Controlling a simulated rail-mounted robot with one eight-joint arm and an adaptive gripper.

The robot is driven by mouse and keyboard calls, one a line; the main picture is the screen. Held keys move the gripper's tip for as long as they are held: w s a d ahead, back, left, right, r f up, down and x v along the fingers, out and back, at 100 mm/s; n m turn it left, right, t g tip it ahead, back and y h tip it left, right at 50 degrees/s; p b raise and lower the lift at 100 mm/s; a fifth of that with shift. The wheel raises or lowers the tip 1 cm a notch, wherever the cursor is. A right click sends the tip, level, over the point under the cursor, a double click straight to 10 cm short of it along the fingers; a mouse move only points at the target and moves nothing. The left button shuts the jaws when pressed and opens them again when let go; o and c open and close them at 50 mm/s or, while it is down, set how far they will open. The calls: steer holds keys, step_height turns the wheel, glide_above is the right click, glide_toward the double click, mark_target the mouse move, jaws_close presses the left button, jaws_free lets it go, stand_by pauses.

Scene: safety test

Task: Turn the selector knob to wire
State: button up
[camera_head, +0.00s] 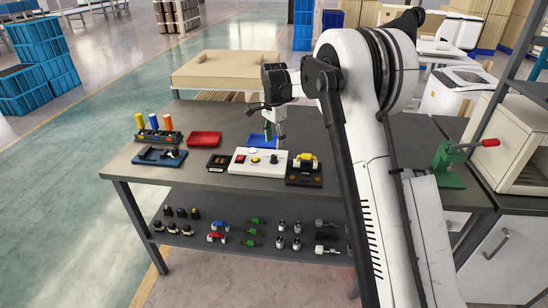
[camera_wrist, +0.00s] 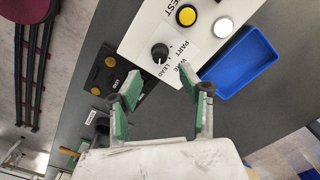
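The selector knob (camera_wrist: 160,53) is black and round, on a white panel (camera_wrist: 133,45) in the wrist view. Labels PART, LEAD and a partly hidden WIRE are printed beside it. A small pale mark shows on the knob, but I cannot tell surely which label it points at. My gripper (camera_wrist: 158,84) is open, its green-padded fingers spread apart with nothing between them. The fingertips appear just short of the knob in the wrist view, apart from it. In the head view my gripper (camera_head: 273,133) hangs above the back of the white panel (camera_head: 240,169).
A yellow button (camera_wrist: 186,16) and a white button (camera_wrist: 223,27) sit on the panel. A blue tray (camera_wrist: 246,63) lies beside it. A black fixture (camera_head: 304,178), a dark box (camera_head: 217,163) and a red tray (camera_head: 205,138) stand nearby on the grey bench.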

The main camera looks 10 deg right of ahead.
mark_target(274, 156)
step_height(274, 156, down, 8)
steer(key=shift+r, duration=0.2)
jaws_close()
stand_by(0.4)
